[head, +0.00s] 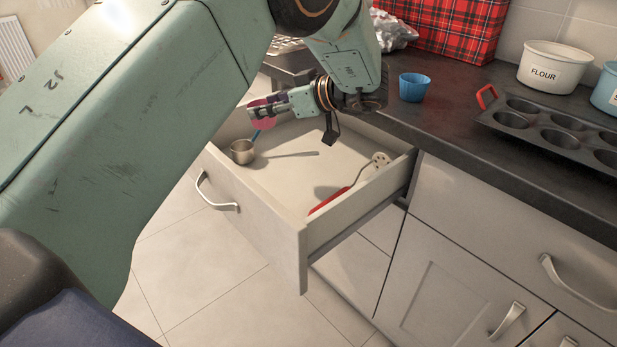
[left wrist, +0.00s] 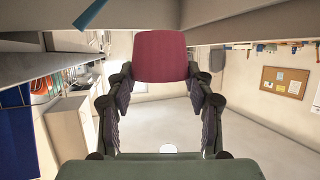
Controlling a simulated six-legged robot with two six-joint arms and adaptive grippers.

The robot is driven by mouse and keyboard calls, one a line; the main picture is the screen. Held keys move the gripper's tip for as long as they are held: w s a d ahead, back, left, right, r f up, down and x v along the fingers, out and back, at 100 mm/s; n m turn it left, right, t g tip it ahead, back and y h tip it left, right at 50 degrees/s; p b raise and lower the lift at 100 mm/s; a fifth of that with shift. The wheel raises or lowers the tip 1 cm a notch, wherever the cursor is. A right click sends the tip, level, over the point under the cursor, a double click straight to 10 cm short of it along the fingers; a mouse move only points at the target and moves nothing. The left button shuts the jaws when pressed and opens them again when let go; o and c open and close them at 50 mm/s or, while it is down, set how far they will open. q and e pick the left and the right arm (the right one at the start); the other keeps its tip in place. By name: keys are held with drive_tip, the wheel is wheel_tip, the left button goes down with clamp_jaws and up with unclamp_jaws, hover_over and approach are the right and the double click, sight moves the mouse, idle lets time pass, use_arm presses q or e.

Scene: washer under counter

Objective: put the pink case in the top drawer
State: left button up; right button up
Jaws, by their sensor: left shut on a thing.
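My left gripper (head: 268,108) is shut on the pink case (head: 262,119) and holds it over the far left part of the open top drawer (head: 255,213). In the left wrist view the pink case (left wrist: 160,57) sits between the fingertips (left wrist: 160,80). The gripper hides part of the case in the head view. I cannot tell how far the case is above the drawer floor. My right gripper is not in view.
On the counter stand a blue cup (head: 412,87), a muffin tin (head: 545,125) and a flour pot (head: 555,68).

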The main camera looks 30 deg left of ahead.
use_arm(q)
drive_tip(key=shift+w+f, duration=0.15)
drive_tip(key=shift+f, duration=0.35)
drive_tip(key=shift+s+d+f+b, duration=0.15)
drive_tip(key=shift+s+d+b, duration=0.1)
drive_tip(key=shift+d+b, duration=0.1)
drive_tip(key=b, duration=0.2)
hover_over(276, 177)
wheel_tip(276, 177, down, 5)
wheel_tip(276, 177, down, 4)
drive_tip(key=shift+s+b, duration=0.15)
drive_tip(key=shift+b, duration=0.6)
drive_tip(key=shift+w+f, duration=0.3)
drive_tip(key=shift+s+d+r, duration=0.1)
drive_tip(key=shift+s, duration=0.2)
drive_tip(key=shift+w+f, duration=0.2)
drive_tip(key=shift+f, duration=0.35)
